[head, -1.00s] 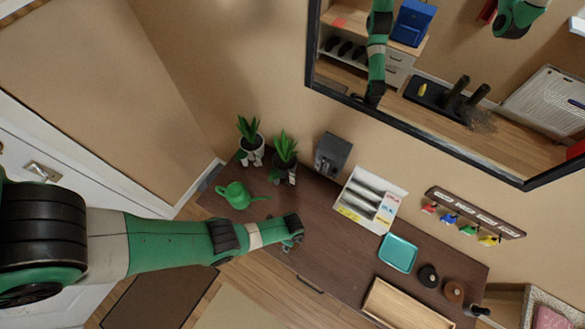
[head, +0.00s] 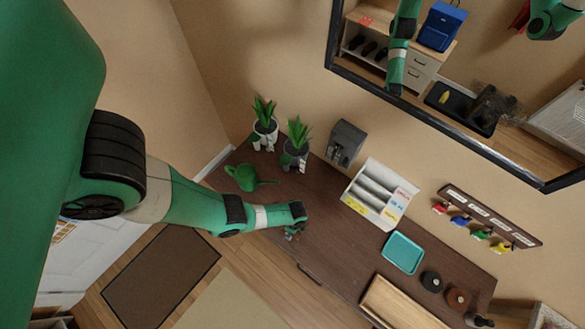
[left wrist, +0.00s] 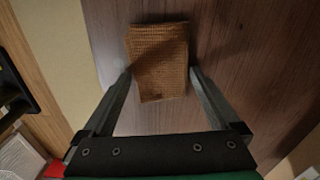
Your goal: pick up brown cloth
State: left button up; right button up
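The brown cloth (left wrist: 158,45), a small woven folded piece, lies flat on the dark wooden tabletop in the left wrist view. My left gripper (left wrist: 160,76) is open, with one finger on each side of the cloth's near part. I cannot tell whether the fingers touch it. In the head view my left gripper (head: 293,233) hangs over the left part of the dark table (head: 335,245), near its front edge. The cloth is not discernible there. My right gripper is not in view.
A green watering can (head: 248,178) and two potted plants (head: 265,128) stand behind my left gripper. To the right are a white sorter (head: 379,193), a teal tray (head: 403,253) and a wooden tray (head: 398,304). A mirror (head: 500,155) hangs above.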

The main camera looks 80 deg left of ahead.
pick_arm(q)
jog(key=c, duration=1)
jog(key=shift+r, duration=0.2)
